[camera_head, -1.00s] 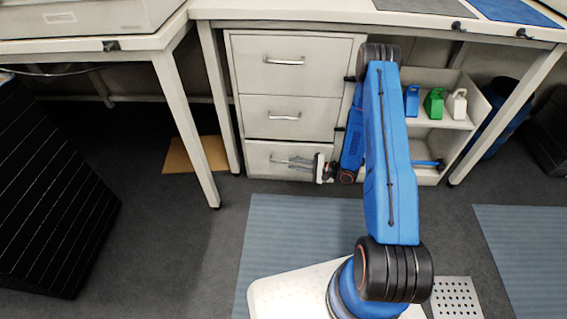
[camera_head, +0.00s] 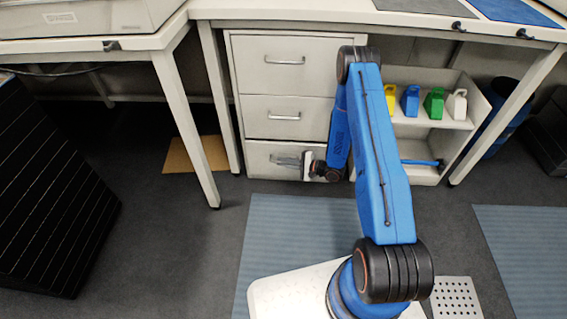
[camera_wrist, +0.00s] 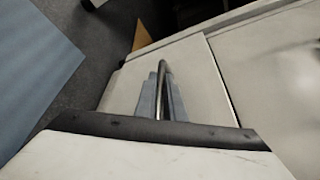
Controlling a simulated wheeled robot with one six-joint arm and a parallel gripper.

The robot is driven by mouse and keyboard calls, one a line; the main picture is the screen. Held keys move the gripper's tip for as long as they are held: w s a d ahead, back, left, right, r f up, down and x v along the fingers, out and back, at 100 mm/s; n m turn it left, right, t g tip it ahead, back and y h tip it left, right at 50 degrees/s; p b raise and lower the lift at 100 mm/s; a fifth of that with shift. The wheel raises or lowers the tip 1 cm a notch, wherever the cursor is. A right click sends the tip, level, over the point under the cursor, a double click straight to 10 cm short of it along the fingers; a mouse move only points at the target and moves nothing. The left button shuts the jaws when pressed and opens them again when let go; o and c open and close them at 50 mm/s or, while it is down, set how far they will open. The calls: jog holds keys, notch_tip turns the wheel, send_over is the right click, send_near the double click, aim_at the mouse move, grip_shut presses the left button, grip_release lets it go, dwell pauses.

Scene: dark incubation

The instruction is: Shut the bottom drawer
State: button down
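The bottom drawer (camera_head: 262,166) is the lowest of three in the white cabinet. Its front looks about in line with those above; I cannot tell whether it is slightly out. My gripper (camera_head: 284,161) comes in from the right, low at the drawer front, its fingers pointing left along the face. In the wrist view, my grey fingers (camera_wrist: 160,96) lie either side of the metal handle (camera_wrist: 162,72), very close to it. Whether they grip it is unclear. The drawer face also shows there (camera_wrist: 203,83), with a dark seam along one edge.
The middle drawer (camera_head: 258,117) and top drawer (camera_head: 255,68) look shut. A shelf (camera_head: 438,122) with several coloured jugs stands right of the cabinet. A desk leg (camera_head: 187,130) stands to the left. The blue floor mat (camera_head: 280,225) in front is clear.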

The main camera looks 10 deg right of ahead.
jog(key=shift+w+d, duration=0.25)
jog(key=shift+w, duration=0.45)
jog(key=shift+w+d, duration=0.25)
jog(key=shift+w, duration=0.4)
jog(key=c, duration=2.1)
grip_release()
jog(key=v, duration=1.7)
jog(key=shift+s+d+r, duration=0.1)
jog(key=shift+d, duration=0.05)
